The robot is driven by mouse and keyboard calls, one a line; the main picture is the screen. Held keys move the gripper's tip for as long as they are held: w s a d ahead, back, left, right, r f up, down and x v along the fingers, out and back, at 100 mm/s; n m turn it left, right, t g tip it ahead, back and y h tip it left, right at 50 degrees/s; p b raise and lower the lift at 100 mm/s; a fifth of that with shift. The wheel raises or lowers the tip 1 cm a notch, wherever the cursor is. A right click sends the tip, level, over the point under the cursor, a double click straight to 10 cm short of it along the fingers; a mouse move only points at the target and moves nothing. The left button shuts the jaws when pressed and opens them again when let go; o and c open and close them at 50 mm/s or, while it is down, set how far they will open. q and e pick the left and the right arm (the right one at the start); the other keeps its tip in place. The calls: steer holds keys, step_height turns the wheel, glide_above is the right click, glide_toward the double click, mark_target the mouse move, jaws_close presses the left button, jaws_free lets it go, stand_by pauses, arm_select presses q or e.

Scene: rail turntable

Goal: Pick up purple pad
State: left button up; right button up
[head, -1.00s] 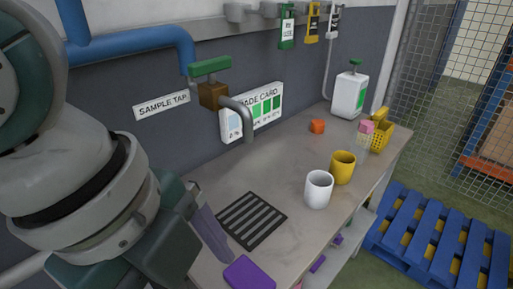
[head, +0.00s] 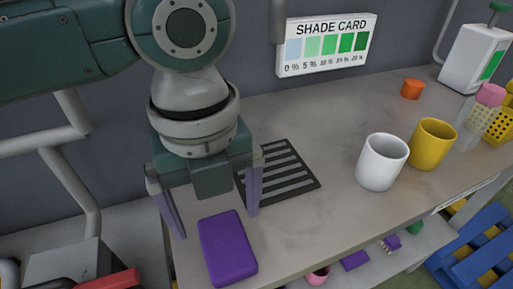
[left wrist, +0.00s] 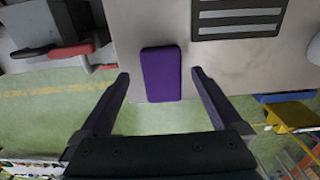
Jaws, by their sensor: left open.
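The purple pad (head: 228,247) lies flat near the front edge of the bench, a rounded rectangular block. It also shows in the left wrist view (left wrist: 161,74), ahead of my fingers and centred between them. My left gripper (head: 212,222) is open and empty, pointing down above and just behind the pad in the head view. Its fingers (left wrist: 159,87) stand wider apart than the pad is wide and do not appear to touch it. My right gripper is in neither view.
A black drain grate (head: 277,170) lies right behind the left gripper. A white mug (head: 381,163) and a yellow mug (head: 432,145) stand further right, with an orange piece (head: 412,89) behind them. A lower shelf with small items (head: 354,261) sits below the bench's front edge.

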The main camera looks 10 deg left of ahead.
mark_target(221, 231)
arm_select(q)
step_height(221, 231, down, 4)
steer(key=shift+s+d+r, duration=0.1)
steer(key=shift+d+r, duration=0.05)
steer(key=shift+r, duration=0.05)
steer(key=shift+c, duration=0.2)
steer(key=c, duration=1.3)
steer(key=shift+r, duration=0.2)
step_height(221, 231, up, 20)
steer(key=shift+f+p, duration=0.1)
steer(key=shift+p, duration=1.15)
